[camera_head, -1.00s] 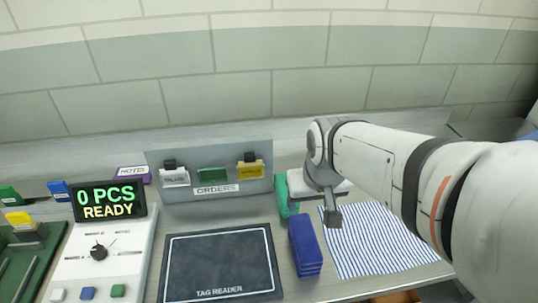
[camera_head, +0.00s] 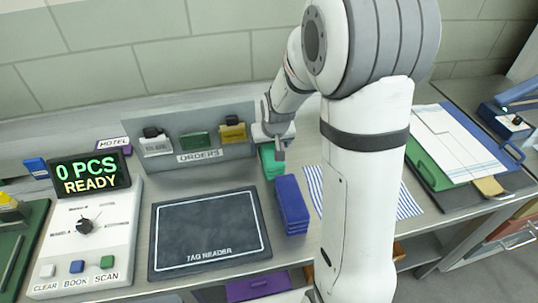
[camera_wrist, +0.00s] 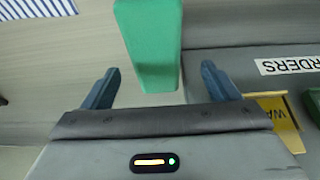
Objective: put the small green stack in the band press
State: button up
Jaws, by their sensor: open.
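A small green stack (camera_head: 267,161) stands at the back of the counter by the orders panel, partly hidden by my gripper in the head view. In the wrist view the green stack (camera_wrist: 148,45) lies just ahead of the fingertips, between their lines. My gripper (camera_wrist: 161,82) is open and empty, its two blue fingers apart with no contact visible. In the head view my gripper (camera_head: 278,150) is over or right beside the green stack. I cannot tell for sure which device is the band press.
A taller blue stack (camera_head: 291,205) stands just in front of the green one. The orders panel (camera_head: 205,165) is behind left. A tag reader pad (camera_head: 208,232) and control box (camera_head: 85,235) are left. A striped cloth (camera_head: 410,204) and papers on a green board (camera_head: 428,165) are right.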

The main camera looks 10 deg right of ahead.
aim_at(271, 149)
jog(key=shift+d+p+x, duration=0.2)
jog(key=shift+p+x, duration=0.15)
jog(key=shift+x, duration=1.8)
jog(key=shift+s, duration=0.2)
jog(key=shift+c, duration=0.3)
jog(key=c, duration=1.1)
jog(key=shift+c, duration=0.4)
jog(key=shift+r, duration=0.1)
